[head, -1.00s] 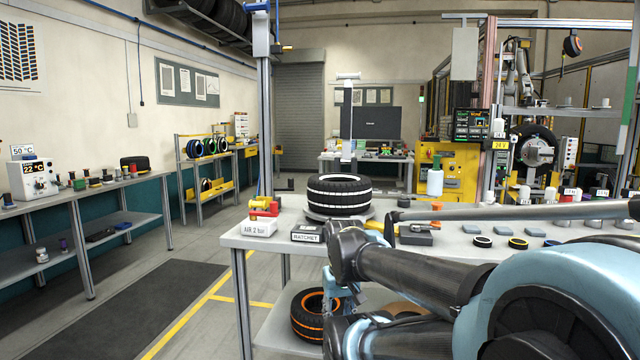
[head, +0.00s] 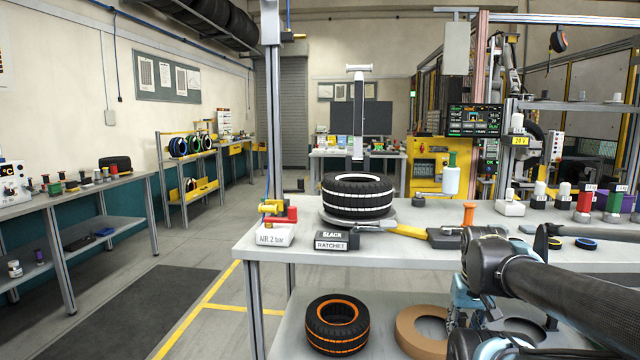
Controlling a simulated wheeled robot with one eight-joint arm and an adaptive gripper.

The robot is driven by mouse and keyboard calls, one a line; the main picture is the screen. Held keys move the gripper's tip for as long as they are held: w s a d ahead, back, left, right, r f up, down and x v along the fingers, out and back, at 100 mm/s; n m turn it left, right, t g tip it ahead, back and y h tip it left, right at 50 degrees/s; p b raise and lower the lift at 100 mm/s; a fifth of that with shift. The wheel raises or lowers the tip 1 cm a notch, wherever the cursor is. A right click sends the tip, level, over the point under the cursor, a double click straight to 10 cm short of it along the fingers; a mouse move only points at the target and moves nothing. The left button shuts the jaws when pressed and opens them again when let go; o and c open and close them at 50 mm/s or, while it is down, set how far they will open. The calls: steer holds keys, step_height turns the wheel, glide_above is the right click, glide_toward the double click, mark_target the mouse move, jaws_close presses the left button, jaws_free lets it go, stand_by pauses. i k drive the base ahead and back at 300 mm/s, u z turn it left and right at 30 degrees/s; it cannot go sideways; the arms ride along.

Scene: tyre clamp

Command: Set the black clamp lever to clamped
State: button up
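A dark tyre with white bands (head: 358,194) lies flat on a round grey stand on the workbench (head: 380,255). A black block with yellow parts (head: 446,238) lies to its right, and a black handle-like piece (head: 541,243) shows further right. I cannot tell for sure which black part is the clamp lever, or its setting. A small box reading SLACK and RATCHET (head: 337,240) sits in front of the tyre. My arm enters from the lower right, with a dark joint over the bench's front edge. My gripper's fingers cannot be made out.
A white AIR 2 bar box (head: 274,235) with red and yellow fittings stands at the bench's left corner. An orange-striped tyre (head: 337,325) and a brown ring (head: 422,332) lie on the lower shelf. A white bottle (head: 451,180) stands at the back. The floor at left is clear.

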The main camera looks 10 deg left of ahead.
mark_target(300, 189)
steer(key=k, duration=1.1)
steer(key=u, duration=0.8)
steer(key=i, duration=0.95)
